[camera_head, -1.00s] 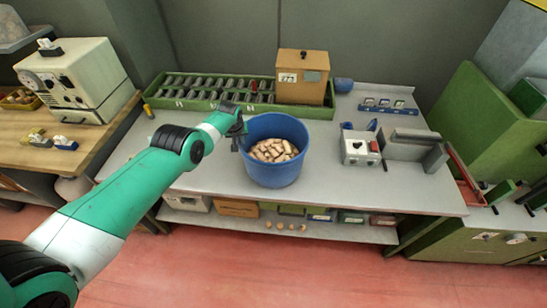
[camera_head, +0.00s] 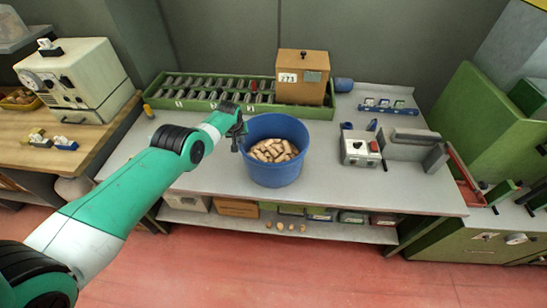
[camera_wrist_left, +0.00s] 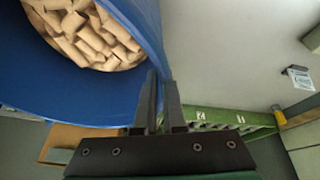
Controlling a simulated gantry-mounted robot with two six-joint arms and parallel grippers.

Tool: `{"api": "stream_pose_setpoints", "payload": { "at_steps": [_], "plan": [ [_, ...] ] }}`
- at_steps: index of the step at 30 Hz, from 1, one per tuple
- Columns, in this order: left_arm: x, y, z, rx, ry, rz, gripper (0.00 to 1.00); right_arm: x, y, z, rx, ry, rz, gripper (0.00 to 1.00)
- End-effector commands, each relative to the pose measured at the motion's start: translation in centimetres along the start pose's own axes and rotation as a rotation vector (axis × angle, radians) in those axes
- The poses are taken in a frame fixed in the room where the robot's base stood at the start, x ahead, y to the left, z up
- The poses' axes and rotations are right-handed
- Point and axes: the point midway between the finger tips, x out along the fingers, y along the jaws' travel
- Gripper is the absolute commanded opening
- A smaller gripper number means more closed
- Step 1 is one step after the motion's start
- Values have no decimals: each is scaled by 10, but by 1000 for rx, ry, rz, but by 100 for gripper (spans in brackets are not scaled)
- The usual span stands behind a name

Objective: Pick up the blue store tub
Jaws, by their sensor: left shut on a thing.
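The blue store tub (camera_head: 276,172) stands upright on the grey bench, with many cork stoppers (camera_head: 273,150) inside it. My left gripper (camera_head: 240,146) is at the tub's left rim. In the left wrist view, the gripper fingers (camera_wrist_left: 160,100) are shut on the tub wall, one finger on the inner side and one on the outer. The tub (camera_wrist_left: 120,85) and its corks (camera_wrist_left: 90,35) fill the left of that view. The right gripper is not in view.
A green rack (camera_head: 170,101) of grey pieces and a brown box (camera_head: 302,85) stand behind the tub. A white switch box (camera_head: 356,150) and a grey machine (camera_head: 405,146) stand to the right. The bench (camera_head: 225,182) is clear in front and left of the tub.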

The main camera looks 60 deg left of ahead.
Motion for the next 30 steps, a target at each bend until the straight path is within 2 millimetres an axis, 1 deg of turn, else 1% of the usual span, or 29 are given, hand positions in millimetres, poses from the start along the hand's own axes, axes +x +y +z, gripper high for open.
{"api": "stream_pose_setpoints", "payload": {
  "at_steps": [10, 14, 17, 20, 24, 27, 30],
  "plan": [
    [-1, 1, -1, -1, 3, 3, 0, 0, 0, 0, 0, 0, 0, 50],
    [-8, 1, -4, -1, 3, 2, 0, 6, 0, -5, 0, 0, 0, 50],
    [-20, 2, -10, -2, 4, 3, 0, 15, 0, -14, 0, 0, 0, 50],
    [-37, 4, -17, -2, 4, 3, 0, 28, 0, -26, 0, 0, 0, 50],
    [-64, 6, -28, -2, 5, 3, 0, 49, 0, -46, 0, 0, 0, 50],
    [-81, 7, -35, -3, 4, 2, 0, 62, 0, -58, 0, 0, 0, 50],
    [-92, 8, -40, -3, 4, 2, 0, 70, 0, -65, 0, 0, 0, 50]
  ]
}}
